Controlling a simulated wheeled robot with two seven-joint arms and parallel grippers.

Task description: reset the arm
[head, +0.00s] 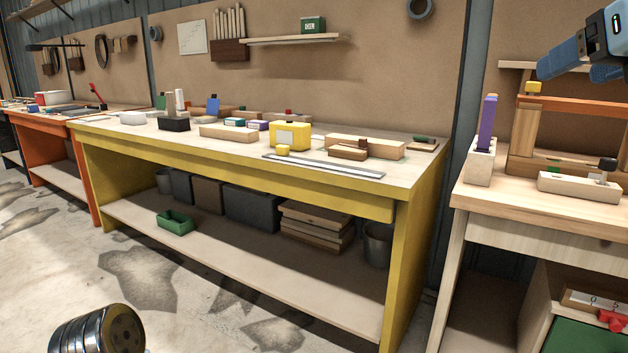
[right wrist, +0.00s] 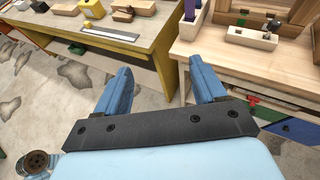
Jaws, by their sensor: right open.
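My right gripper (head: 575,58) is at the upper right of the head view, blue, raised in front of the right workbench (head: 540,195) and partly cut off by the picture edge. In the right wrist view the right gripper (right wrist: 162,78) has its two blue fingers spread wide with nothing between them. Floor and the gap between the yellow bench and the wooden bench show past the fingers. My left gripper is in neither view.
A yellow workbench (head: 415,255) with several blocks and boxes stands in the middle. The right bench holds a purple-topped block holder (head: 482,160), a wooden plane-like tool (head: 578,186) and an orange-barred frame (head: 570,106). Open concrete floor (head: 40,270) lies at the left front.

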